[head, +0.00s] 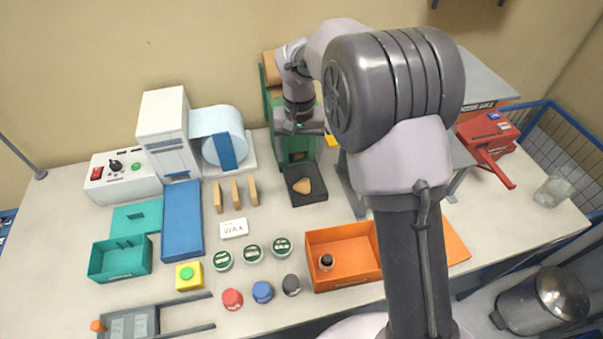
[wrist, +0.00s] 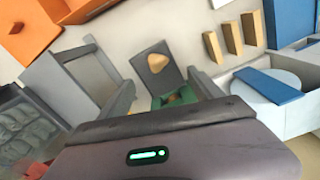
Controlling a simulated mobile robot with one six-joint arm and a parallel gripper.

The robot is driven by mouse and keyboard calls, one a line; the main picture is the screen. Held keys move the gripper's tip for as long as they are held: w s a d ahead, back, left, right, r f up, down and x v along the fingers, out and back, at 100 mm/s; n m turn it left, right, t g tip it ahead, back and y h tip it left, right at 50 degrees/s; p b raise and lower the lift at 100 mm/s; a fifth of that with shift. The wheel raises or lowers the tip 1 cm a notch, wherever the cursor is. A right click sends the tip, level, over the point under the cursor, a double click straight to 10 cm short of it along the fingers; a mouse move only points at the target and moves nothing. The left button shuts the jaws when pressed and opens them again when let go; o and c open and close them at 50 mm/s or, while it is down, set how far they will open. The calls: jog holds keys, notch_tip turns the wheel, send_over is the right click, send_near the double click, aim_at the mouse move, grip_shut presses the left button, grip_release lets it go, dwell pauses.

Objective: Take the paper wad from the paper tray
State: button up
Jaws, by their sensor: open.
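The paper wad (head: 303,187) is a small tan lump lying in the dark, shallow paper tray (head: 312,197). The tray sits at the front foot of a green machine (head: 275,107). In the wrist view, the wad (wrist: 157,62) shows in the dark tray (wrist: 168,73), just beyond the green base. My gripper (head: 302,130) hangs in front of the green machine, above and behind the tray, apart from the wad. In the wrist view, my gripper (wrist: 160,95) has its fingers spread and nothing between them.
Wooden blocks (head: 235,193) stand left of the tray, near a white machine with a pale blue roll (head: 222,138). A grey stand (head: 345,180) is close on the right. An orange bin (head: 330,237) lies in front. Bare table shows between the tray and bin.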

aim_at(302, 180)
notch_tip(302, 180, down, 8)
jog(key=shift+f+b, duration=0.1)
jog(key=shift+b, duration=0.9)
jog(key=f, duration=0.1)
jog(key=f+b, duration=0.1)
jog(key=f, duration=0.1)
jog(key=w+f+b, duration=0.1)
jog(key=f, duration=0.1)
jog(key=shift+d+f, duration=0.25)
jog(key=shift+r, duration=0.15)
jog(key=shift+c, duration=0.6)
jog(key=c, duration=1.3)
